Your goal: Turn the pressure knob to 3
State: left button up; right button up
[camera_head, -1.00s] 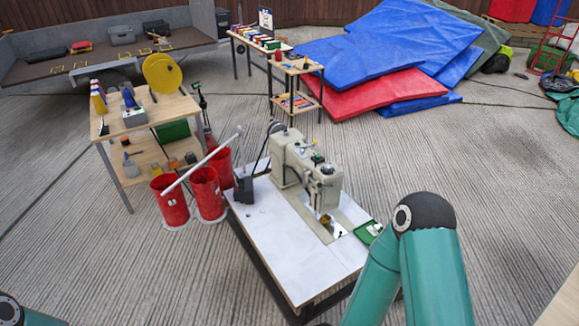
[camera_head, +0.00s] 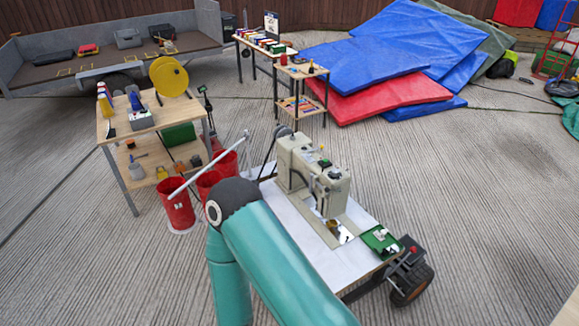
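The beige sewing machine (camera_head: 297,160) stands on a white-topped table (camera_head: 285,228). A small dark and green fitting (camera_head: 324,162) sits on top of the machine's head. I cannot tell whether it is the pressure knob, and no numbers are legible. Round parts also show on the machine's near side, too small to read. One of my teal arms bends in front of the table and hides its near left part. I cannot tell which arm it is. Neither gripper is clearly visible in the head view.
A green tray (camera_head: 380,240) lies at the table's right corner, beside a black wheel (camera_head: 411,285). Red buckets (camera_head: 177,206) and a wooden workbench (camera_head: 150,119) stand left. Blue and red mats (camera_head: 384,91) lie behind. The floor at right is clear.

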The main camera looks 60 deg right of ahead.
aim_at(335, 171)
jog(key=z, duration=0.25)
jog(key=k, duration=1)
jog(key=z, duration=0.85)
jog(key=i, duration=1.2)
jog(key=z, duration=0.1)
